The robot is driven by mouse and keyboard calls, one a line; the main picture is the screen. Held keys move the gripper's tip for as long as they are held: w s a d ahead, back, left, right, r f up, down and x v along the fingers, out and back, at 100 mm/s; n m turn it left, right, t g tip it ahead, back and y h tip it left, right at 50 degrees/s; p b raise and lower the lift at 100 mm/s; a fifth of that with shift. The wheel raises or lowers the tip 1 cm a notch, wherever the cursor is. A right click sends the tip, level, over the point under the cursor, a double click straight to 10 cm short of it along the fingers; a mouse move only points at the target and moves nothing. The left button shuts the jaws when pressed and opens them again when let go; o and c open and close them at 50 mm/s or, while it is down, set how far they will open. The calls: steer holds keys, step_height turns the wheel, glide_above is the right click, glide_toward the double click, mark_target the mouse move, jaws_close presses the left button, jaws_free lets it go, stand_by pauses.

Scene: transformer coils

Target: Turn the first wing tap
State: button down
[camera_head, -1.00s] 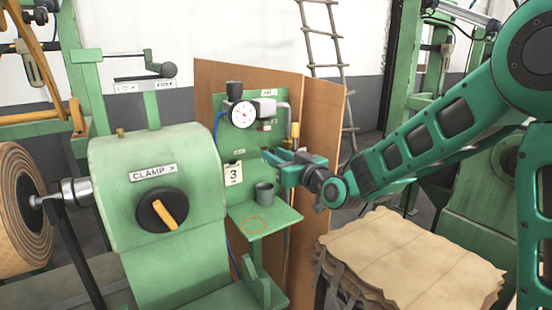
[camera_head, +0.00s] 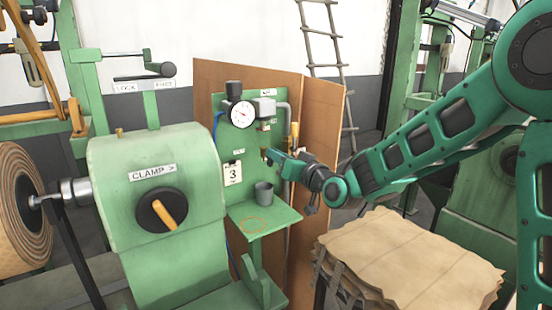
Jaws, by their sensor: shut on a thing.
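A green panel (camera_head: 245,140) stands behind a small green shelf and carries a round white gauge and brass fittings. My gripper (camera_head: 268,157) reaches in from the right to the panel's right half. Its jaws are shut on a wing tap there, which they almost wholly hide. A small brass fitting (camera_head: 264,127) shows just above my gripper, below a grey block. I cannot read the small labels or tell the tap's exact angle.
A grey cup (camera_head: 264,192) stands close below my gripper on the green shelf (camera_head: 260,218). A card marked 3 (camera_head: 233,174) hangs on the panel. The clamp housing (camera_head: 155,190) is at left, a stack of brown sheets (camera_head: 410,255) at lower right.

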steer(key=m, duration=0.4)
steer(key=d+f+m, duration=0.1)
steer(key=m, duration=0.4)
steer(key=w+m, duration=0.1)
steer(key=m, duration=0.4)
steer(key=shift+d+f, duration=0.25)
steer(key=shift+f, duration=0.1)
stand_by(0.3)
steer(key=c, duration=1.8)
jaws_free()
steer(key=shift+s+a, duration=0.1)
steer(key=shift+a, duration=0.05)
steer(key=shift+s, duration=0.1)
steer(key=v, duration=1)
steer(key=shift+s+d, duration=0.2)
steer(key=shift+d, duration=0.1)
